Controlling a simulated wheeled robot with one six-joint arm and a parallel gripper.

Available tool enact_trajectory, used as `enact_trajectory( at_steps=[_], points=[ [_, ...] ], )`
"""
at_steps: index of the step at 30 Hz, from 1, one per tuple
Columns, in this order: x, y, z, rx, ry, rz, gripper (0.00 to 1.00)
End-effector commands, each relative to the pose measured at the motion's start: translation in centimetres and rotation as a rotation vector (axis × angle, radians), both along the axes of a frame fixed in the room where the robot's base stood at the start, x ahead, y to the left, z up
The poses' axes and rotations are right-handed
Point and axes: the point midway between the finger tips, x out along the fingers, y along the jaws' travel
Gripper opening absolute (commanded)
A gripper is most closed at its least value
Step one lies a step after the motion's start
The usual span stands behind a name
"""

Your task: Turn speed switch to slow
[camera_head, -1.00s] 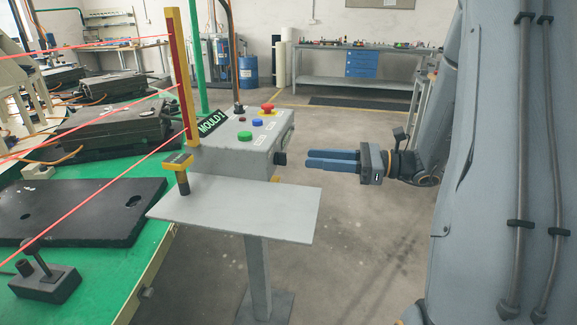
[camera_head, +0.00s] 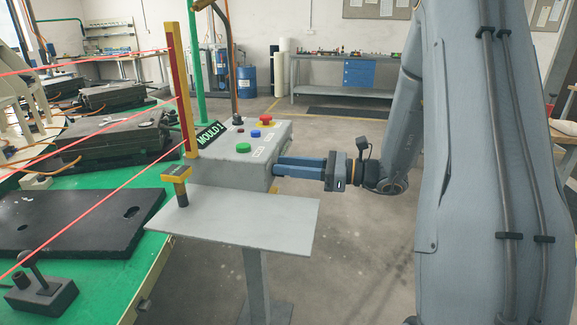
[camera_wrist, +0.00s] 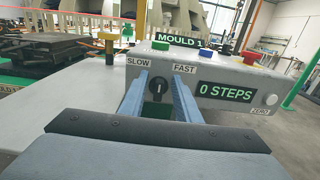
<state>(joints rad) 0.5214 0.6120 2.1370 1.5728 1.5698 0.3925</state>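The speed switch (camera_wrist: 158,88) is a round black knob with a short white mark on the grey control box, seen in the wrist view. The mark stands roughly upright; I cannot tell which label it favours. The SLOW label (camera_wrist: 139,62) is to its upper left and the FAST label (camera_wrist: 184,68) to its upper right. My gripper (camera_wrist: 160,77) is open, with one blue finger on each side of the knob and no clear contact. In the head view my gripper (camera_head: 276,166) reaches the right side of the control box (camera_head: 230,168), and its fingertips hide the switch.
The box carries a green button (camera_head: 243,148), a blue button (camera_head: 255,134) and a red emergency button (camera_head: 264,122). A "0 STEPS" display (camera_wrist: 226,91) and a white ZERO button (camera_wrist: 270,99) are right of the switch. A grey shelf (camera_head: 250,222) lies below.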

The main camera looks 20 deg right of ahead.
Motion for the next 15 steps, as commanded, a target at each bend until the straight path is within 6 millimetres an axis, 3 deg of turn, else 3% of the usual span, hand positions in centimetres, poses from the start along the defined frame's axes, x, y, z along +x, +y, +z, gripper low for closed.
enact_trajectory(
  at_steps=[1, 6, 15],
  points=[
    [-0.01, -0.01, -0.01, 0.000, 0.000, 0.000, 0.26],
    [-0.01, -0.03, 0.00, 0.000, 0.000, 0.000, 0.01],
    [-0.07, 0.00, -0.02, -0.020, -0.036, 0.000, 0.01]
  ],
)
